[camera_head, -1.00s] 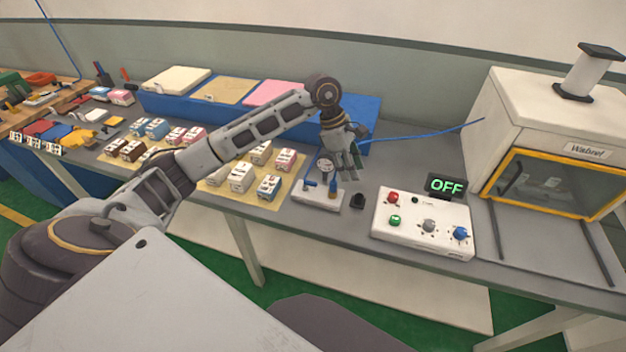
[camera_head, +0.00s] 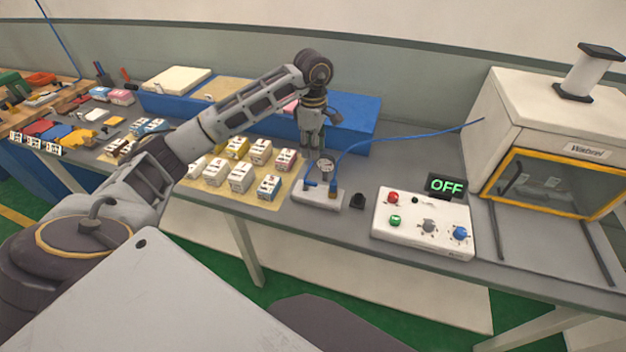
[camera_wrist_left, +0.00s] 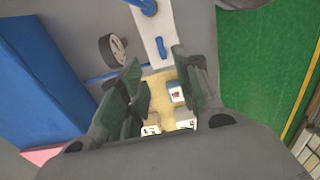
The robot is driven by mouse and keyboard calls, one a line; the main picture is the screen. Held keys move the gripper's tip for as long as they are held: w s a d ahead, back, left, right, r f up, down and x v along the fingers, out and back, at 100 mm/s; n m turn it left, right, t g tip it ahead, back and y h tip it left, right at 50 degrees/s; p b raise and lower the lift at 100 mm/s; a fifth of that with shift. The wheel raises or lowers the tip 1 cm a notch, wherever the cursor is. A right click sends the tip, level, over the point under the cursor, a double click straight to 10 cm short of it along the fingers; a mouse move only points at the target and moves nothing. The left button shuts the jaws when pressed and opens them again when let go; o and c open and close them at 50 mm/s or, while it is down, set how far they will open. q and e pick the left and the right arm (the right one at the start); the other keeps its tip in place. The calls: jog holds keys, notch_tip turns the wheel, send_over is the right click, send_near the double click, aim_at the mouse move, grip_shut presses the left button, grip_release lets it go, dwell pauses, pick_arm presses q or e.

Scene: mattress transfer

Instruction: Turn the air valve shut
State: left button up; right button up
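The air unit is a small white block (camera_head: 318,198) on the grey bench, with a round gauge (camera_head: 326,166) and two blue parts on top. In the left wrist view, the gauge (camera_wrist_left: 113,48) is beside the white block (camera_wrist_left: 155,35). One blue part (camera_wrist_left: 160,47) is slim; the other (camera_wrist_left: 148,7) has a gold base and is cut by the frame edge. I cannot tell surely which is the valve handle. My left gripper (camera_head: 312,148) hangs behind and above the block, fingers down. Its fingers (camera_wrist_left: 155,78) are apart and empty. My right gripper is out of view.
A control box (camera_head: 420,225) with coloured buttons and an OFF sign (camera_head: 446,186) stands right of the block. A small black piece (camera_head: 357,201) lies between. Small boxes on a yellow mat (camera_head: 215,200) are left. A blue hose (camera_head: 400,137) runs to a cabinet (camera_head: 525,125).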

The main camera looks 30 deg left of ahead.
aim_at(313, 183)
pick_arm(q)
jog(key=shift+f+p, duration=0.9)
jog(key=shift+f, duration=5.9)
jog(key=shift+c, duration=0.5)
grip_shut()
